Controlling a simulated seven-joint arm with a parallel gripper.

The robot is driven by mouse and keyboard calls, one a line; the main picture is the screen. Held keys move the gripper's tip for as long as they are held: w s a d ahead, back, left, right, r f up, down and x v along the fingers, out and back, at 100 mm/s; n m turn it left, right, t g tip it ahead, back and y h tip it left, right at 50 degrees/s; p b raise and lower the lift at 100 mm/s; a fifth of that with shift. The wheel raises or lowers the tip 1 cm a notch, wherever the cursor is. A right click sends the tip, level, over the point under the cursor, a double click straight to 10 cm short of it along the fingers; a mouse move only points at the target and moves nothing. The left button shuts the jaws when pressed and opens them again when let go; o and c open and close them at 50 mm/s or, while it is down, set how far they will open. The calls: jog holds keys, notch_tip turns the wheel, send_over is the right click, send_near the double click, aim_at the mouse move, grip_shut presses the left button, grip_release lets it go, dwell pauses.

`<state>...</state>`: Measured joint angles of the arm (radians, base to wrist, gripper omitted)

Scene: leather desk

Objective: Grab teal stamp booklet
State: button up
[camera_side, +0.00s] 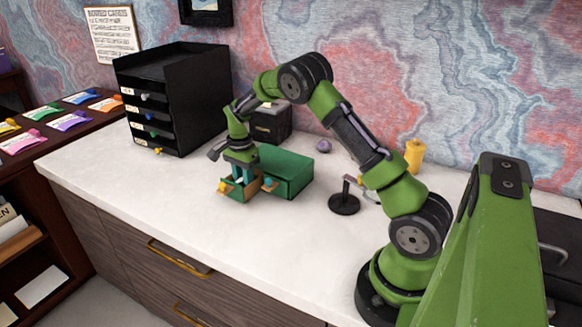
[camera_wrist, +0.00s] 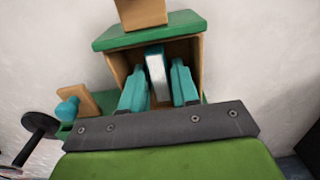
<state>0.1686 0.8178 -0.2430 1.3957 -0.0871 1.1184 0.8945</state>
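The teal stamp booklet (camera_wrist: 156,64) shows in the wrist view as a narrow upright piece with a teal top and a pale face. It stands inside an open wooden compartment with a green edge (camera_wrist: 110,38). My gripper (camera_wrist: 158,74) has its two teal fingers open, one on each side of the booklet, with a small gap on both sides. In the side view my gripper (camera_side: 240,158) points down over the pulled-out part (camera_side: 240,194) of the green box (camera_side: 292,170); the booklet cannot be made out there.
A black drawer tower (camera_side: 185,95) stands behind left. A black stand (camera_side: 344,203), a purple object (camera_side: 323,146) and a yellow bottle (camera_side: 414,156) are to the right. The front of the white top is clear.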

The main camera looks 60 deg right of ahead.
jog(key=shift+f, duration=0.25)
grip_shut()
